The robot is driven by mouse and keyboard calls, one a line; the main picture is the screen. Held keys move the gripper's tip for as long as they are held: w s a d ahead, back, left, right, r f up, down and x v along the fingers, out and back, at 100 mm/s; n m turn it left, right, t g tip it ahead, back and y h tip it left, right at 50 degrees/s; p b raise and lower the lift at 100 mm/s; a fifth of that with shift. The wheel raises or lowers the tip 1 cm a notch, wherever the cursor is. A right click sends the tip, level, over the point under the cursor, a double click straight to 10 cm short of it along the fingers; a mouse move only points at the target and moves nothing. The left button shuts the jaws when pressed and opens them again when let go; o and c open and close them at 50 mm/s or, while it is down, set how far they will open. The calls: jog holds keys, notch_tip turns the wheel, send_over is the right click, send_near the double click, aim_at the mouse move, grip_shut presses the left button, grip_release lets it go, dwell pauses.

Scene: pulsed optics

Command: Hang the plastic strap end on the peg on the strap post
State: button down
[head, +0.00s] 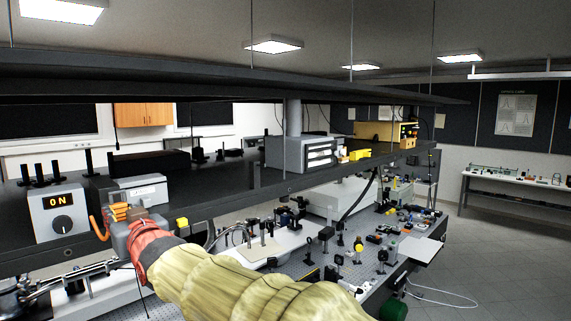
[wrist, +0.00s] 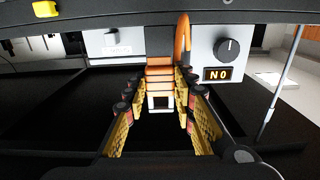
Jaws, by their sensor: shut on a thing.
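My gripper (wrist: 162,88) shows in the wrist view with its two yellow-padded fingers on either side of an orange, banded piece (wrist: 160,72), which I take to be the plastic strap end. It is shut on this piece. A small white-framed dark square sits at the piece's near end. An orange loop (wrist: 184,38) curves up beside it. In the head view, my gripper (head: 122,222) is at the shelf edge at lower left, with the orange piece (head: 120,210) at its tip. I cannot make out the strap post or its peg.
A grey box with a dial and an "ON" display (head: 57,212) stands close left of my gripper. A pale box (head: 138,190) is just behind it. The shelf (head: 225,205) runs above a crowded optics table (head: 300,262). A second shelf hangs overhead.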

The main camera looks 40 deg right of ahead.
jog(key=shift+s+b, duration=0.85)
jog(key=shift+s, duration=0.6)
